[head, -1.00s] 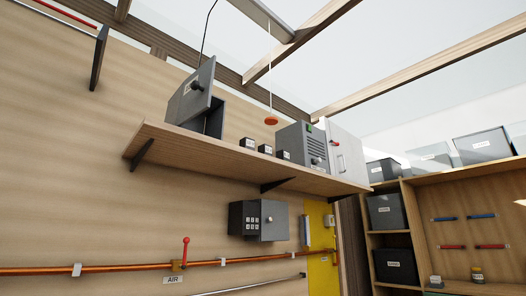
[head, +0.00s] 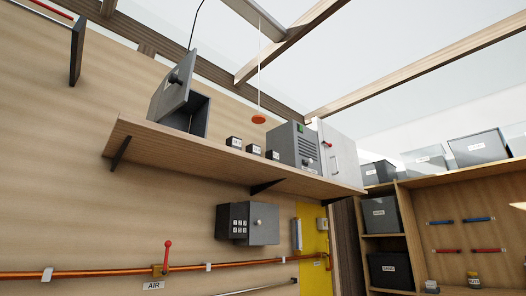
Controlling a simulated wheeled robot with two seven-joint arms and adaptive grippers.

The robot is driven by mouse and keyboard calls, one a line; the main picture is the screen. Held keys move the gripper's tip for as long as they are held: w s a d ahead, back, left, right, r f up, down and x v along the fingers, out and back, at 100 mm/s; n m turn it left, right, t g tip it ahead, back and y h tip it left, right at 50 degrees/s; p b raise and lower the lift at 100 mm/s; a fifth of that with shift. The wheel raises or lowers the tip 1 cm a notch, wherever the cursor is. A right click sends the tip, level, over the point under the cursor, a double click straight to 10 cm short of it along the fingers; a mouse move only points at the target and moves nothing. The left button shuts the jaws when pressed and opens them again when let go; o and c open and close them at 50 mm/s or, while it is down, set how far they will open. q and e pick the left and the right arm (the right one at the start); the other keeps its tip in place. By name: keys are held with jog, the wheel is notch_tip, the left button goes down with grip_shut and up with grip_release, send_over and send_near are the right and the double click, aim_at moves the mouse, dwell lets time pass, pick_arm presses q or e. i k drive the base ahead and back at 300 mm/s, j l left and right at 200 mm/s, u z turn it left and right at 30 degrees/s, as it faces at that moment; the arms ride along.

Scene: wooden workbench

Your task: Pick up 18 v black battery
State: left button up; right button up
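Three small dark blocks with white labels, which look like batteries, stand on the wooden wall shelf: a left one (head: 234,142), a middle one (head: 253,149) and a right one (head: 273,155). Their labels are too small to read, so I cannot tell which is the 18 V one. An open grey box (head: 198,113) with its door swung out stands to their left. A grey vented unit (head: 292,146) with a green part on top stands to their right. Neither of my grippers shows in the head view.
The wooden shelf (head: 180,154) is high on the wall. Below it are a grey keypad box (head: 247,224), an orange pipe (head: 100,274) with a red lever (head: 168,252), and a yellow door (head: 313,240). Shelving (head: 408,215) with dark bins stands at the right. A red handle (head: 258,119) hangs on a cord.

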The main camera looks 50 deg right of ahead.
aim_at(232, 141)
jog(key=l+z, duration=0.1)
jog(key=z, duration=0.3)
jog(key=l+z, duration=0.1)
jog(key=z, duration=0.25)
jog(key=l+z, duration=0.1)
jog(key=z, duration=0.3)
jog(key=i+l+u, duration=0.3)
jog(key=l+u, duration=0.15)
jog(key=l, duration=0.55)
jog(key=i+l+u, duration=0.2)
jog(key=l+u, duration=0.2)
jog(key=l, duration=0.6)
jog(key=l+u, duration=0.45)
jog(key=l, duration=0.6)
